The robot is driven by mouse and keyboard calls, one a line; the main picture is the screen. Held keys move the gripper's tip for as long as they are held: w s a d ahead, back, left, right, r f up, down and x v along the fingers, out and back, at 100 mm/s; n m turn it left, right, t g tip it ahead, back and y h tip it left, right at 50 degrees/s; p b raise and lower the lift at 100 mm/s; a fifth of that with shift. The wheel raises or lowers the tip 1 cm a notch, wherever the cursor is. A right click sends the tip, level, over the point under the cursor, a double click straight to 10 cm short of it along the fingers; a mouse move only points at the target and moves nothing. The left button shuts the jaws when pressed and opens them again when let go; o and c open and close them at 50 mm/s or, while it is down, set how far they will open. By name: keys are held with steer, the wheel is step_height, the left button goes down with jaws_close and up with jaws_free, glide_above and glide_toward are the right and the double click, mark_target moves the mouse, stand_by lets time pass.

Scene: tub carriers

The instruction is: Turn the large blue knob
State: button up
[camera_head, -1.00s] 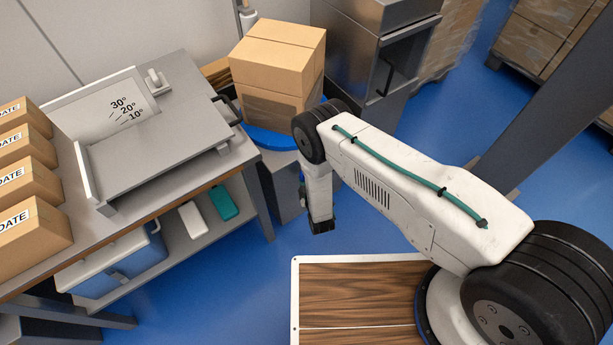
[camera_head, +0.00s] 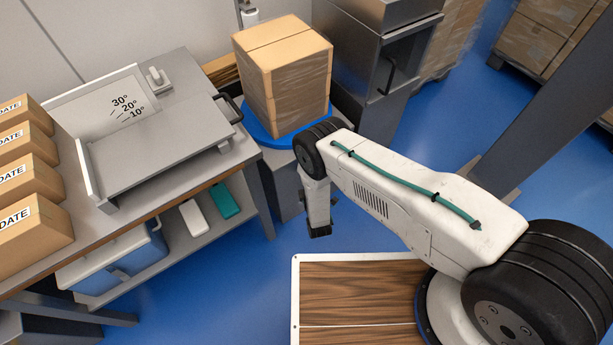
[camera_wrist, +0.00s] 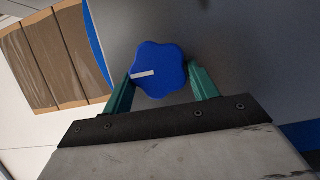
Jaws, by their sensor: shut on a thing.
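The large blue knob (camera_wrist: 168,74) shows in the wrist view. It has a lobed rim and a white pointer line that points left and slightly down. It sits on a grey face. My gripper (camera_wrist: 160,71) is shut on it, with one green finger on the left side and one on the right. In the head view my gripper (camera_head: 319,229) hangs at the end of my arm beside the grey pedestal (camera_head: 283,190) under the blue turntable (camera_head: 261,131). The knob is hidden there.
A wrapped carton stack (camera_head: 287,75) stands on the turntable. At left is a workbench (camera_head: 185,80) with a tilted plate, an angle scale and several labelled boxes (camera_head: 30,225). A dark metal cabinet (camera_head: 365,75) stands behind. Blue floor is open below my gripper.

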steer(key=o, duration=1)
steer(key=shift+v, duration=3.9)
